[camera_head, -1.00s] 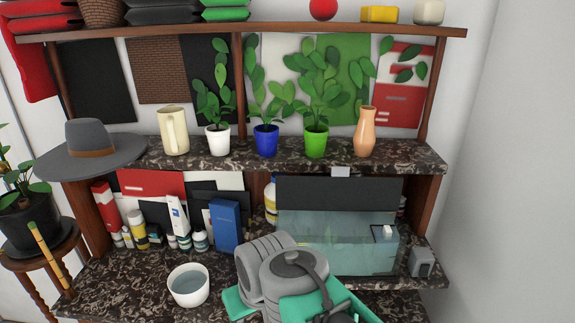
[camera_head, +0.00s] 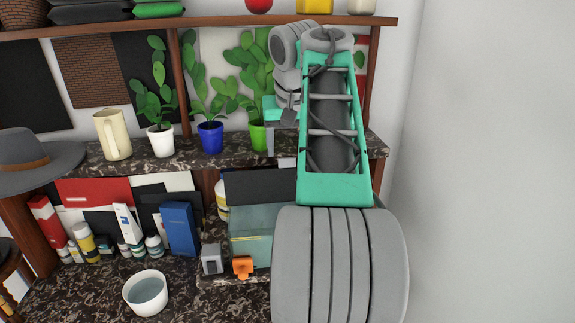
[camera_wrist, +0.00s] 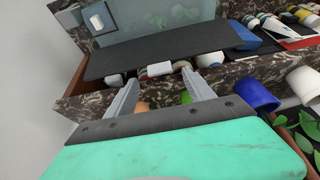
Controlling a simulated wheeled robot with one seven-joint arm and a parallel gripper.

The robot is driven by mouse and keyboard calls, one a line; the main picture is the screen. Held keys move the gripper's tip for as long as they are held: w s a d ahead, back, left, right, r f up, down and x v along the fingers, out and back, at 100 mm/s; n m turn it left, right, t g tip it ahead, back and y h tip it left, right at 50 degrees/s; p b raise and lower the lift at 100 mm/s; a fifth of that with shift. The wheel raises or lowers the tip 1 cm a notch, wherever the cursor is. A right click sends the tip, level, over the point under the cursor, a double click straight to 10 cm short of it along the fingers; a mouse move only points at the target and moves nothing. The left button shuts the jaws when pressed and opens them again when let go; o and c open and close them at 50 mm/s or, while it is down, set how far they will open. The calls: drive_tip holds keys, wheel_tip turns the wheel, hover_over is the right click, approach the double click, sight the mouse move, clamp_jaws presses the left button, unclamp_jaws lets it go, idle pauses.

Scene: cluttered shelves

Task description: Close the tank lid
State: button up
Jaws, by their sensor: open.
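The tank (camera_head: 250,222) stands on the lower shelf, its right part hidden behind my arm. Its dark lid (camera_head: 258,187) stands raised along the back of the tank. In the wrist view, the picture is turned over: the greenish tank (camera_wrist: 165,30) is at the top and the dark lid (camera_wrist: 165,59) crosses below it. A white block (camera_wrist: 160,69) is at the lid's edge. My gripper (camera_wrist: 160,80) is open and empty, its two fingers pointing toward the lid from behind it. In the head view my gripper (camera_head: 281,143) is at the middle shelf edge, partly hidden.
On the middle shelf (camera_head: 90,160) are a green pot (camera_head: 257,136), a blue pot (camera_head: 210,137), a white pot (camera_head: 161,141) and a pitcher (camera_head: 113,135). A grey box (camera_head: 211,259), an orange item (camera_head: 243,267) and a white bowl (camera_head: 145,292) are below. The right wall is bare.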

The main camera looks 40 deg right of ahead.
sight(287, 170)
drive_tip(key=b+x, duration=0.1)
drive_tip(key=x, duration=0.2)
drive_tip(key=shift+f, duration=0.1)
drive_tip(key=shift+c, duration=0.3)
clamp_jaws()
idle(0.3)
